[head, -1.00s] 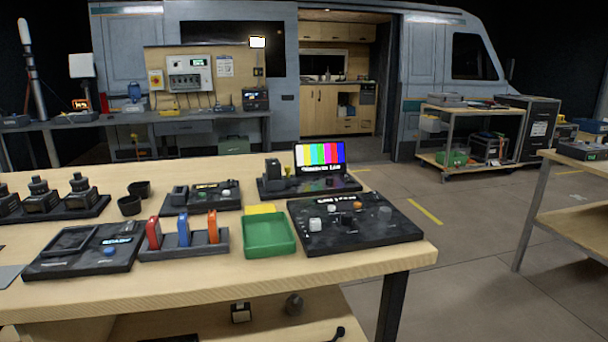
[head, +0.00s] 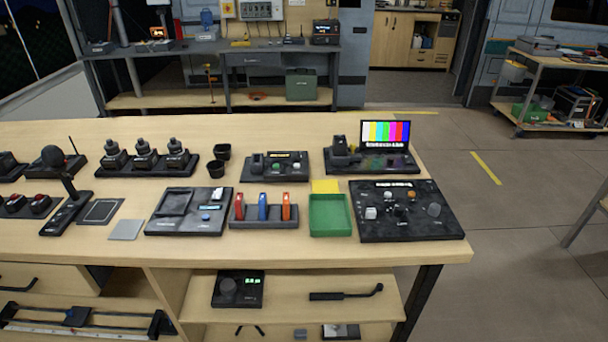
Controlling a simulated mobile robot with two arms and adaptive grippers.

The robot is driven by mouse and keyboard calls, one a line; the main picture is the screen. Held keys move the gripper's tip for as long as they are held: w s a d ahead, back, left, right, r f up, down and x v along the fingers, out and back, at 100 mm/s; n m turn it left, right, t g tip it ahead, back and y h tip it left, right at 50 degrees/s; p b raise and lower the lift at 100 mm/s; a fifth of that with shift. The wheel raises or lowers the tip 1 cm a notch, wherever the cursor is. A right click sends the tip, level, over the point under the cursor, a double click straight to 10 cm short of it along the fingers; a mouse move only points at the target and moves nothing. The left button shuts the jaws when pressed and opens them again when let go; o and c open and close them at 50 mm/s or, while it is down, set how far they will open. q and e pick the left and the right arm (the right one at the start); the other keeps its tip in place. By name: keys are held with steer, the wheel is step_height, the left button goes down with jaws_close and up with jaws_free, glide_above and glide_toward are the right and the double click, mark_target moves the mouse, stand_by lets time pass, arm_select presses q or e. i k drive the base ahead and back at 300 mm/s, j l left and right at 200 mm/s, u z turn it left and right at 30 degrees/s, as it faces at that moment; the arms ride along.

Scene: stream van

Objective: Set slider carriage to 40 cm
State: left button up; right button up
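A camera slider shows at the bottom left of the head view, on the low level under the wooden table. It has dark rails (head: 120,320) with black end pieces and a pale ruler-like strip (head: 40,328) along its front. A small dark blue-black carriage (head: 78,316) sits on the rails near the middle of the visible length. The scale marks are too small to read, and the lower frame edge crops part of the slider. Neither of my grippers is in view.
A shelf below holds a dial box (head: 238,289) and a black handle (head: 346,294).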

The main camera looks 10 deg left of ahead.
mark_target(76, 317)
steer(key=u, duration=2.2)
steer(key=i+j+z, duration=0.4)
steer(key=j, duration=0.15)
steer(key=i+j+z, duration=0.15)
steer(key=j, duration=0.15)
steer(key=i+j+z, duration=0.2)
steer(key=j, duration=0.15)
steer(key=k, duration=0.1)
